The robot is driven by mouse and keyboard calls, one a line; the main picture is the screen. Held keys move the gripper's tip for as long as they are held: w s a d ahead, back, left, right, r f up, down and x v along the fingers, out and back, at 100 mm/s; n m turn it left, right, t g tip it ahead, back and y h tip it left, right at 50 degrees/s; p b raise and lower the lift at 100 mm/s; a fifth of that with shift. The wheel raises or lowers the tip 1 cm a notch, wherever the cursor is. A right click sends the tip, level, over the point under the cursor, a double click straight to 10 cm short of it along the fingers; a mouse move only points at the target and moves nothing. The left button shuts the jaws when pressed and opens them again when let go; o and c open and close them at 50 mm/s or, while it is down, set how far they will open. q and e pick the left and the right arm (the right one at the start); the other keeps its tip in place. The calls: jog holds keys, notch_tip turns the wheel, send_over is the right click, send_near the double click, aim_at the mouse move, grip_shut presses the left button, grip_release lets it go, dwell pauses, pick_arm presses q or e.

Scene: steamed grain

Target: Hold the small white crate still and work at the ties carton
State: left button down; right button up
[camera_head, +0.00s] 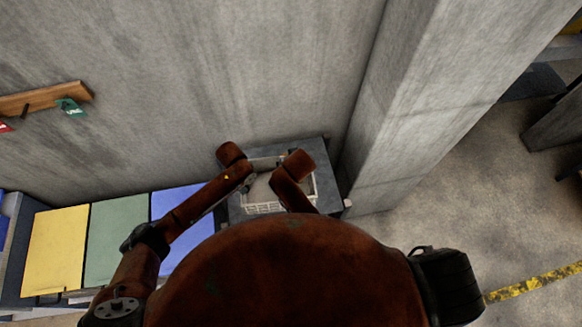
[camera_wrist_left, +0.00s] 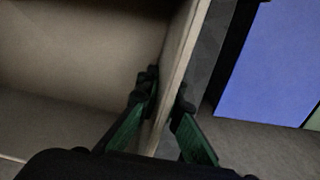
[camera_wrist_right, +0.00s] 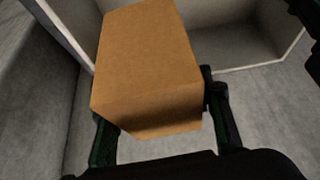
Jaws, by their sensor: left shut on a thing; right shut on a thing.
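The small white crate (camera_head: 265,208) sits on a dark grey stand against the wall, with both my wrists over it. My left gripper (camera_wrist_left: 167,92) is shut on one crate wall (camera_wrist_left: 183,55), a finger on each side of it. The crate's inside fills the left of that view. My right gripper (camera_wrist_right: 158,112) is shut on a plain brown carton (camera_wrist_right: 148,58), which I take for the ties carton. The carton overlaps the crate's pale walls (camera_wrist_right: 262,68) in the right wrist view; I cannot tell whether it touches them. The head view hides the carton and most of both grippers.
Blue (camera_head: 180,208), green (camera_head: 118,240) and yellow (camera_head: 57,250) panels lie left of the stand (camera_head: 313,152). A concrete pillar (camera_head: 415,110) rises close on the right. A wooden rail (camera_head: 45,97) with tags is on the wall. Open floor lies farther right.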

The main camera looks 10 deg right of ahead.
jog(key=shift+r, duration=0.25)
pick_arm(q)
jog(key=c, duration=2)
grip_release()
jog(key=shift+c, duration=0.2)
notch_tip(320, 180, up, 12)
